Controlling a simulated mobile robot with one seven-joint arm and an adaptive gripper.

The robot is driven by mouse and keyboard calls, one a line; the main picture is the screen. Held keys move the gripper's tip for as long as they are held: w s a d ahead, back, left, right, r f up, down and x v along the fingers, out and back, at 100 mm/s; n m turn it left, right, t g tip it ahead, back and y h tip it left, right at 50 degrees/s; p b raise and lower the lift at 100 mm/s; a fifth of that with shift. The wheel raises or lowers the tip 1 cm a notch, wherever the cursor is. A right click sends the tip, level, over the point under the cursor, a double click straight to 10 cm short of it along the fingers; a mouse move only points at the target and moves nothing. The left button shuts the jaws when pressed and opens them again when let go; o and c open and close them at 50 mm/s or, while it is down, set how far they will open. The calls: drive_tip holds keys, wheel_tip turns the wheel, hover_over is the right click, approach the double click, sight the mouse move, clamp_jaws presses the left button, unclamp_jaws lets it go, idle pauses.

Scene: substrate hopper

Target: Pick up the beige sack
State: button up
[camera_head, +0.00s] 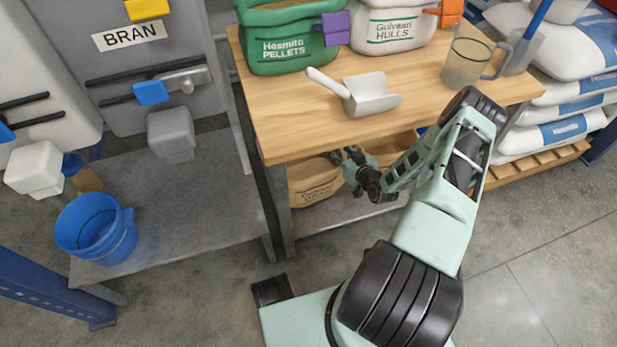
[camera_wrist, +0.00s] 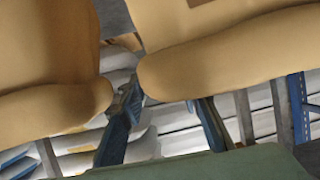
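The beige sack (camera_head: 316,187) sits on the lower shelf under the wooden table, with dark print on its front; the tabletop hides its top. My gripper (camera_head: 348,160) is at its upper right side, just below the table edge. In the wrist view, beige sack material (camera_wrist: 225,60) fills the upper right, with another beige bulge (camera_wrist: 50,60) at the left. The fingers of my gripper (camera_wrist: 167,110) stand apart. The left finger reaches the gap between the bulges; the right fingertip is hidden behind the right bulge. I cannot tell whether they touch it.
The wooden tabletop (camera_head: 290,130) overhangs my gripper and holds a scoop (camera_head: 368,97), a clear jug (camera_head: 467,62), a green sack (camera_head: 285,50) and a white sack (camera_head: 390,30). Stacked white-blue sacks (camera_head: 570,130) stand right. A blue bucket (camera_head: 98,232) sits on a low left shelf.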

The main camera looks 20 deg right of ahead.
drive_tip(key=shift+c, duration=0.4)
clamp_jaws()
drive_tip(key=shift+w+r, duration=0.1)
drive_tip(key=shift+r, duration=0.1)
